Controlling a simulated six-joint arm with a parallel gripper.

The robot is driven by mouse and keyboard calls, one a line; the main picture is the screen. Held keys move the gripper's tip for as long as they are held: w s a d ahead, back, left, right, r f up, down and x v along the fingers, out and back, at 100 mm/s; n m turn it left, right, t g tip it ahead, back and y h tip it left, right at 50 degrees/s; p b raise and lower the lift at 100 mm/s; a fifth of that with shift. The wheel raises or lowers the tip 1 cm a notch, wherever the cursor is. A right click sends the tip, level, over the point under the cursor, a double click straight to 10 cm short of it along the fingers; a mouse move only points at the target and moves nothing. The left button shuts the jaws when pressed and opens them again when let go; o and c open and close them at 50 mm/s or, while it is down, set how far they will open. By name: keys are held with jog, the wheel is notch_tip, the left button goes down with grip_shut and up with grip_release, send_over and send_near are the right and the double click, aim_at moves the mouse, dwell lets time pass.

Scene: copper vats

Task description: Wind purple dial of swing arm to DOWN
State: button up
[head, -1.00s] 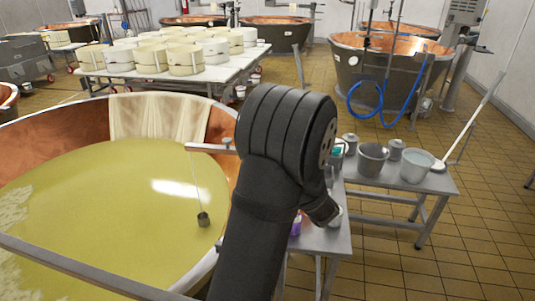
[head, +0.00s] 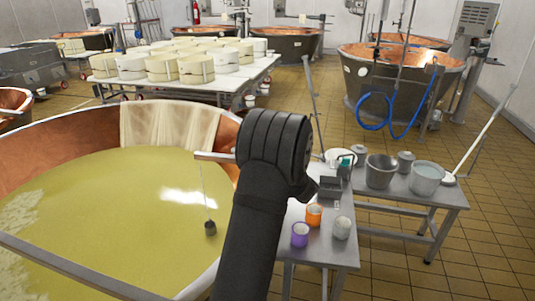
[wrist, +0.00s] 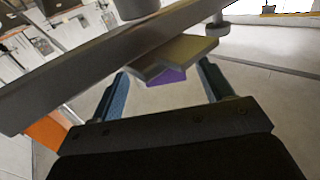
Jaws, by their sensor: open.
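A small purple part (wrist: 168,77), which looks like the dial, shows in the wrist view below a grey plate (wrist: 175,58). Most of it is hidden, and I cannot read any marking or its setting. My gripper (wrist: 163,84) is open, with one finger on each side of the purple part; I cannot tell whether either touches it. A long grey bar (wrist: 65,95) crosses the wrist view just beyond the fingers. In the head view, a thin grey swing arm (head: 218,156) reaches over the vat's edge, partly behind my arm. My gripper is hidden there.
The copper vat (head: 60,136) of yellow liquid is at left, with a dark weight (head: 210,228) hanging over it. A steel table (head: 322,250) at right holds a purple cup (head: 300,235), an orange cup (head: 314,215) and a pale cup (head: 342,228). Tiled floor lies open at far right.

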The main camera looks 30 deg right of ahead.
jog(key=shift+w, duration=1)
jog(key=shift+c, duration=0.2)
jog(key=c, duration=0.9)
jog(key=shift+m+h, duration=0.4)
jog(key=shift+h, duration=0.2)
jog(key=m+h, duration=0.1)
jog(key=h, duration=0.1)
jog(key=m+g+h, duration=0.1)
jog(key=m+h, duration=0.1)
jog(key=h, duration=0.1)
jog(key=shift+a+m, duration=0.1)
jog(key=shift+m, duration=0.2)
jog(key=shift+m+g+h, duration=1.4)
jog(key=shift+m+h, duration=0.1)
jog(key=shift+h, duration=0.7)
jog(key=shift+m+g+h, duration=0.3)
jog(key=shift+h, duration=0.1)
